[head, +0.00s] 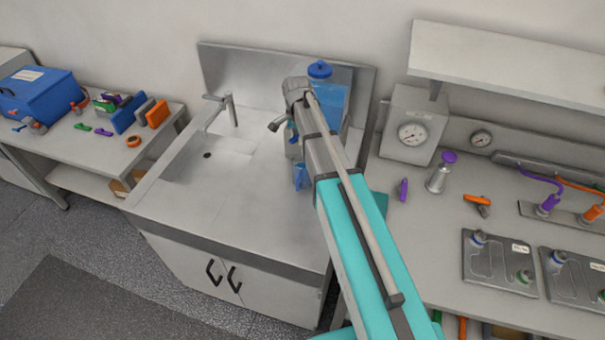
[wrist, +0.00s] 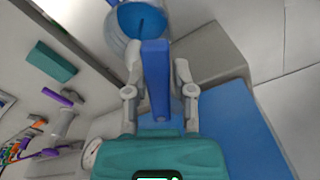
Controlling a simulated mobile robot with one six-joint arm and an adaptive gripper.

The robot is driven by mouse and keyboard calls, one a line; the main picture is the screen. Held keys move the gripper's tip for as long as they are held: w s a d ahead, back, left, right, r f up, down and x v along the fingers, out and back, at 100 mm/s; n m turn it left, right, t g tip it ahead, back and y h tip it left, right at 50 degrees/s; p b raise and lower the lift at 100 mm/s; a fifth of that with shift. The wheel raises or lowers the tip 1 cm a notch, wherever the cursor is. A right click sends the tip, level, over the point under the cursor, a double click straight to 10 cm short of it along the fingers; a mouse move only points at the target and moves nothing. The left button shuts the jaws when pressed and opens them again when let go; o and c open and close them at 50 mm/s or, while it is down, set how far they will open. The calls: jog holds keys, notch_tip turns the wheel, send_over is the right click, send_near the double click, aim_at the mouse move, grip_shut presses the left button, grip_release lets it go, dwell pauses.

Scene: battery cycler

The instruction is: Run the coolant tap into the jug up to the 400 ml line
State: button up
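A coolant tank (head: 336,98) with translucent blue walls and a blue lid stands at the back right of the sink counter. In the wrist view, a large blue surface (wrist: 238,130) at the lower right appears to be this tank. My gripper (wrist: 158,62) has its two fingers closed on the sides of a blue handle (wrist: 157,90). The handle joins a pale, round-mouthed jug (wrist: 117,35) with blue inside. In the head view my arm covers most of the jug and gripper; a small blue part shows low beside it. The tap, the 400 ml line and the level cannot be read.
A steel sink with a faucet (head: 228,105) lies left of my arm, its counter (head: 185,205) mostly clear. The right bench holds a gauge box (head: 408,128), a metal bottle (head: 440,175) and battery plates (head: 498,262). A shelf (head: 510,65) hangs above it.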

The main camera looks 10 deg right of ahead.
jog(key=shift+w+a+m, duration=0.15)
jog(key=shift+w+m, duration=0.25)
jog(key=shift+m, duration=0.6)
jog(key=shift+w+a+m, duration=0.1)
jog(key=shift+w+m, duration=0.3)
jog(key=shift+m, duration=0.6)
jog(key=shift+w, duration=0.1)
dwell(1.6)
jog(key=shift+w+m, duration=0.25)
jog(key=shift+m, duration=0.4)
jog(key=shift+w+m, duration=0.25)
jog(key=shift+m, duration=0.4)
dwell(0.7)
dwell(1.2)
jog(key=shift+w+d+m, duration=0.1)
jog(key=shift+w+m, duration=0.3)
jog(key=shift+m, duration=0.5)
jog(key=shift+w+d+m, duration=0.15)
jog(key=shift+w+m, duration=0.2)
jog(key=shift+m, duration=0.55)
jog(key=shift+w+d+m, duration=0.1)
jog(key=shift+w+m, duration=0.3)
jog(key=shift+m, duration=0.5)
jog(key=shift+w, duration=0.1)
